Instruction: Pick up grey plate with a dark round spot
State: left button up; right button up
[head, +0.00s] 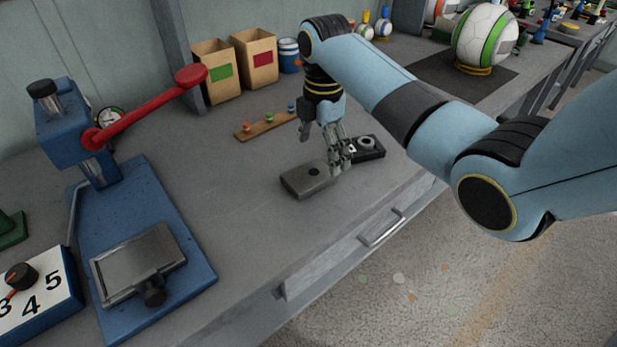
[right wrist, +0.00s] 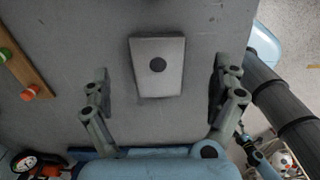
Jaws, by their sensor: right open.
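The grey plate (head: 308,181) with a dark round spot lies flat on the workbench, near its front edge. In the right wrist view the plate (right wrist: 158,80) lies between the open fingers, a little beyond them, with its dark spot near the middle. My right gripper (head: 340,165) is above the bench at the plate's right end, pointing down. In the right wrist view the right gripper (right wrist: 160,90) is open and empty, with a finger on each side of the plate and gaps between. My left gripper is not in view.
A black device with a round dial (head: 367,146) stands close to the right gripper. A wooden strip with coloured pegs (head: 266,126) lies behind the plate. A blue press (head: 135,215) with a red lever stands at left. Bare bench lies between press and plate.

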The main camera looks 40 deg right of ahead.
aim_at(318, 170)
jog(key=f, duration=0.5)
jog(key=shift+w+a, duration=0.15)
jog(key=shift+a, duration=0.05)
jog(key=c, duration=1.6)
